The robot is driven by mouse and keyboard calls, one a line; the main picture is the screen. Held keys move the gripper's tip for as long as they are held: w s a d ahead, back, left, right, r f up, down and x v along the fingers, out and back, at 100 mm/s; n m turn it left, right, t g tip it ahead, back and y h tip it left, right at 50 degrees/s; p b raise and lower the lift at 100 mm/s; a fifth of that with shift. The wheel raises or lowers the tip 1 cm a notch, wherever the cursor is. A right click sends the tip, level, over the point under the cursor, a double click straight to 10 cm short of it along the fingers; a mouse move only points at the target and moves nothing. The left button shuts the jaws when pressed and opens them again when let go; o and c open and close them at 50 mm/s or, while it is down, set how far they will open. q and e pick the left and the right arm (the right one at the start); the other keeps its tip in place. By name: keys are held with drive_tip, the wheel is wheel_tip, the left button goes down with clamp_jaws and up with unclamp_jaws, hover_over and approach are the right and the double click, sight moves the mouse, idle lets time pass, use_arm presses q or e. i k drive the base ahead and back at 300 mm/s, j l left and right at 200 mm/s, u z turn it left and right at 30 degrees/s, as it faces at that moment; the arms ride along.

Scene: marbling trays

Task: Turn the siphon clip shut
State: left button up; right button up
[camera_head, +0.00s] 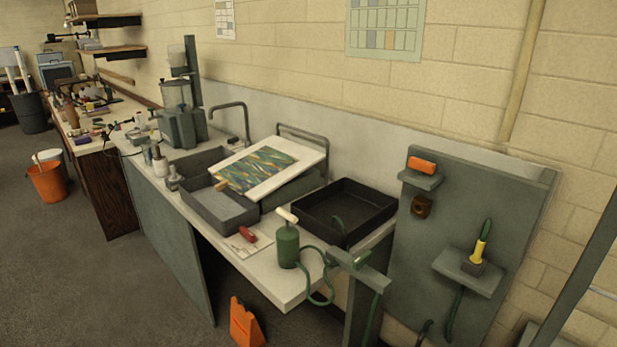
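A green pump bottle (287,246) with a cream handle stands on the counter near its front corner. A green hose (318,298) loops from it towards a grey post and bracket. Another piece of green hose (340,230) hangs over the rim of the black tray (378,206). Neither of my grippers is in view.
A grey panel (415,270) at right carries an orange block (422,165) on a small shelf, and a yellow piece (479,250) with green hose on a lower shelf (468,272). A grey tray (222,208) and marbled sheet (256,168) lie left. An orange object (245,325) stands below the counter.

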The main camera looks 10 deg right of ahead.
sight(360, 261)
drive_tip(key=i+j+z, duration=0.15)
drive_tip(key=j+z, duration=0.15)
drive_tip(key=j, duration=0.3)
drive_tip(key=j+z, duration=0.3)
drive_tip(key=j, duration=0.3)
drive_tip(key=i, duration=0.05)
